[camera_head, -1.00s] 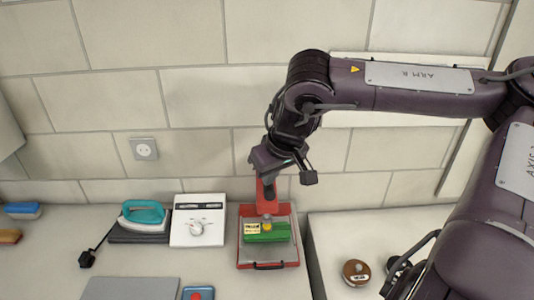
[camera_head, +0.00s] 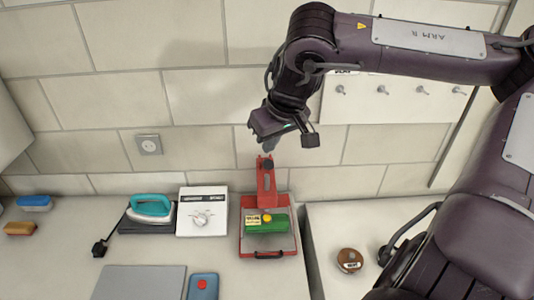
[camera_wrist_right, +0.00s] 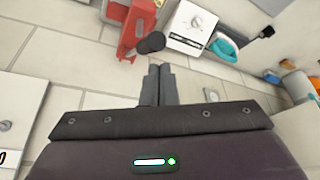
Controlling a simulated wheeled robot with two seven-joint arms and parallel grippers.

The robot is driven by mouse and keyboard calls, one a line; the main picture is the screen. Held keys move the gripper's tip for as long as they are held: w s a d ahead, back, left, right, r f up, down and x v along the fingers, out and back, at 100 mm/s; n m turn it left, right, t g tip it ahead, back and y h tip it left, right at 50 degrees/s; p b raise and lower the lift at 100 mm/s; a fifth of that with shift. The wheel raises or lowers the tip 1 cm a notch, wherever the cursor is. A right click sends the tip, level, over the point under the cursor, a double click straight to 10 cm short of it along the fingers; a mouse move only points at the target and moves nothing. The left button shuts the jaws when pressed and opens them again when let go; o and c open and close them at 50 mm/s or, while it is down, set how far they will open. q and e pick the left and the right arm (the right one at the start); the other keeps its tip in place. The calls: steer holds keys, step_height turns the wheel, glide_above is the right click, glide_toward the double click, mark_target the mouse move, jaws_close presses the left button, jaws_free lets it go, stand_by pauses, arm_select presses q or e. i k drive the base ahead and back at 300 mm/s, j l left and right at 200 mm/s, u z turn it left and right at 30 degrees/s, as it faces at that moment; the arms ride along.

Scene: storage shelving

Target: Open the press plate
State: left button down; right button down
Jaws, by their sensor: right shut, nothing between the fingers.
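The red press (camera_head: 247,245) stands on the counter, with a black handle at its front edge. A green block (camera_head: 270,226) with a yellow label lies on its grey bed. Its red arm (camera_head: 266,185) stands up at the back and carries a dark knob (camera_head: 267,163) near the top. The red arm also shows in the right wrist view (camera_wrist_right: 138,20), with the dark knob (camera_wrist_right: 151,43) just beyond my fingertips. My right gripper (camera_head: 268,152) is shut and empty, just above the arm's top and apart from it. It shows in the wrist view (camera_wrist_right: 160,70). My left gripper is out of view.
Left of the press are a white box with a dial (camera_head: 203,222) and a teal iron (camera_head: 150,207) on a dark stand. A grey panel (camera_head: 138,283) and a blue-grey device (camera_head: 203,287) lie in front. A brown round object (camera_head: 349,261) sits right. The tiled wall is close behind.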

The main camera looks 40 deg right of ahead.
mark_target(280, 243)
steer(key=k, duration=1.5)
